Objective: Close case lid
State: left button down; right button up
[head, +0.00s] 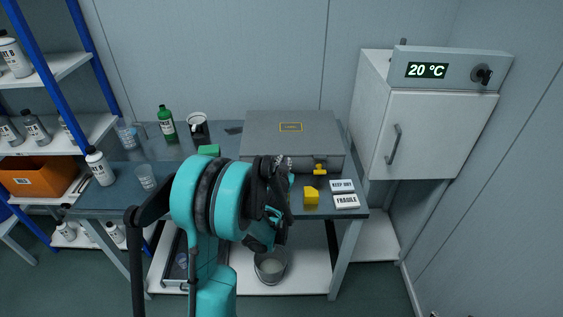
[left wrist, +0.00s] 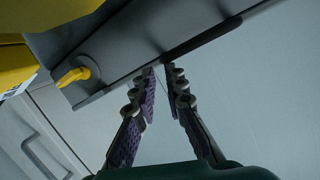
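The grey case (head: 315,152) lies on the table with its lid (head: 265,122) down over it. I cannot tell whether the lid is fully shut. A yellow latch (head: 320,168) shows on its front, and also in the left wrist view (left wrist: 74,76), beside a dark handle (left wrist: 203,37). My left gripper (head: 283,163) is at the front of the case, hiding part of that side. In the left wrist view its two fingers (left wrist: 160,72) are apart with nothing between them, close to the case's front edge. My right gripper is out of view.
A white cabinet (head: 430,135) stands right. A bucket (head: 270,266) sits on the lower shelf.

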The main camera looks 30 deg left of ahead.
pick_arm(q)
jog(key=shift+s+a+f+g, duration=0.1)
jog(key=shift+s+f+g, duration=0.1)
jog(key=shift+f, duration=0.35)
jog(key=shift+s+f+g, duration=0.1)
jog(key=shift+s+f, duration=0.05)
jog(key=shift+f, duration=0.4)
jog(key=shift+s, duration=0.35)
jog(key=s+d+r+t, duration=0.1)
jog(key=s+d+r, duration=0.4)
jog(key=s, duration=0.4)
jog(key=s+d+f+m+g+h, duration=0.1)
jog(key=s+d+g+h, duration=0.5)
jog(key=s+d, duration=1)
jog(key=shift+s+d+g, duration=0.2)
jog(key=shift+s+g, duration=0.3)
jog(key=shift+s, duration=0.7)
